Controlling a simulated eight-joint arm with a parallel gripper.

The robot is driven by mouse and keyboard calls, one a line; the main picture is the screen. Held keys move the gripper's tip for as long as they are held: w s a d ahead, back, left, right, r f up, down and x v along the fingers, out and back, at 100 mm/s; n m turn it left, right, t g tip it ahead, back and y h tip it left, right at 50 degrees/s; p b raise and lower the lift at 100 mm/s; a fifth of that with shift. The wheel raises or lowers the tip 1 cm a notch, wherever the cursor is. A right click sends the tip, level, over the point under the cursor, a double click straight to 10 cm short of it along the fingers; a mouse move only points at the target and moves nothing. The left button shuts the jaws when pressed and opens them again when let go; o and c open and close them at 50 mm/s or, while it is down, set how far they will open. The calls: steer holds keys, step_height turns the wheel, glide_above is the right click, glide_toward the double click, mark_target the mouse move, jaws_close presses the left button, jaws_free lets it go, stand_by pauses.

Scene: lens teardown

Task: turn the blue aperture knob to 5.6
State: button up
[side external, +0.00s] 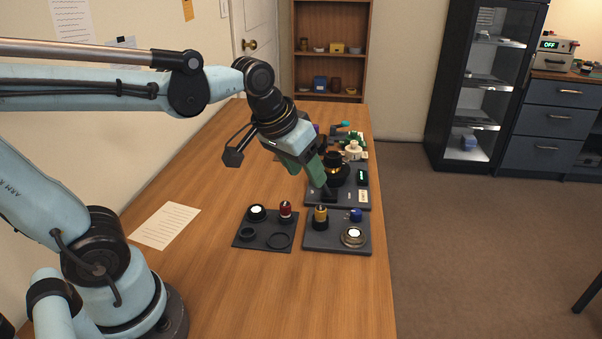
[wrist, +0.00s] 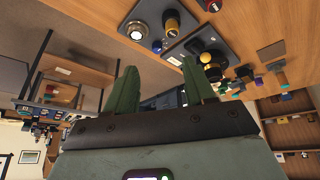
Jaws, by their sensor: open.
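The blue aperture knob (side external: 355,215) is on the dark front-right plate, behind a round metal-rimmed lens part (side external: 353,237). A small blue part near the lens part in the wrist view, probably the same knob (wrist: 157,46), lies beyond my fingertips. My gripper (side external: 308,177) is open and hangs above the plates, up and to the left of the knob in the side view. Its two green fingers stand apart in the wrist view (wrist: 160,68), with nothing held between them. The knob's marks and its setting are too small to read.
A yellow-and-black part (side external: 320,217) stands left of the knob on the same plate. The left plate (side external: 262,243) carries a red-topped part (side external: 286,211) and rings. A black-and-gold assembly (side external: 336,165) stands behind. A paper sheet (side external: 165,225) lies left; the wooden table's front is clear.

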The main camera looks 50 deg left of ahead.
steer(key=w+n+g, duration=0.2)
steer(key=w, duration=0.5)
steer(key=n+g, duration=0.2)
steer(key=g, duration=0.1)
glide_above(356, 211)
step_height(356, 211, down, 4)
step_height(356, 211, down, 11)
steer(key=shift+f, duration=0.1)
steer(key=shift+c, duration=0.3)
jaws_close()
